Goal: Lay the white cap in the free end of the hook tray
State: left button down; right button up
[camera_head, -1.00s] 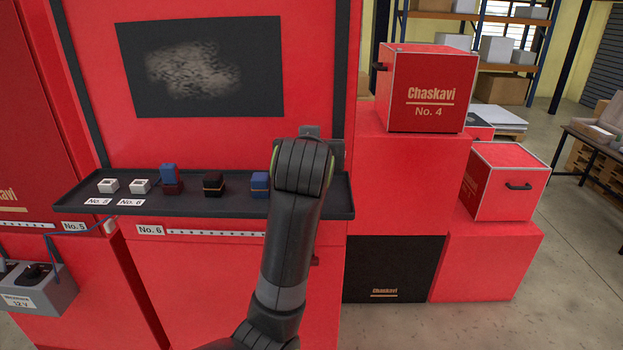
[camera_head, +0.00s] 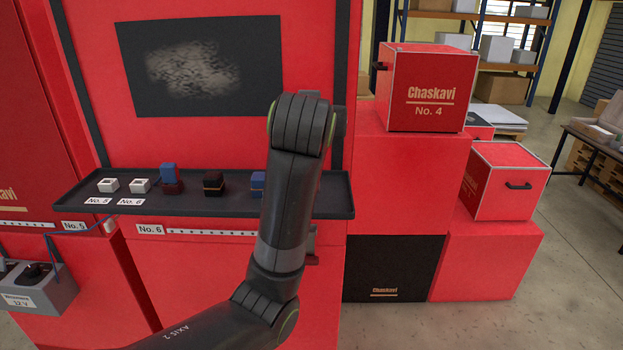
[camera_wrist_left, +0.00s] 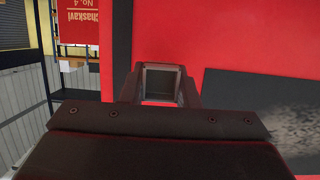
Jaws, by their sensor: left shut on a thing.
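In the left wrist view my left gripper (camera_wrist_left: 160,88) is shut on a small hollow square piece, the white cap (camera_wrist_left: 161,71), which looks grey in the shade and shows a pale rim. In the head view my left arm stands above and in front of the right part of the black tray (camera_head: 335,205), and it hides the gripper and the cap. The tray's right end looks bare beyond the arm. My right gripper is in neither view.
On the tray stand two white square sockets (camera_head: 108,185) (camera_head: 139,185), a blue and dark red piece (camera_head: 170,180), a black piece (camera_head: 213,184) and a blue piece (camera_head: 257,184), partly behind my arm. Red boxes (camera_head: 425,90) are stacked at the right.

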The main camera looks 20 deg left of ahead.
pick_arm(q)
jog(key=shift+r, duration=6.1)
jog(key=shift+f, duration=0.1)
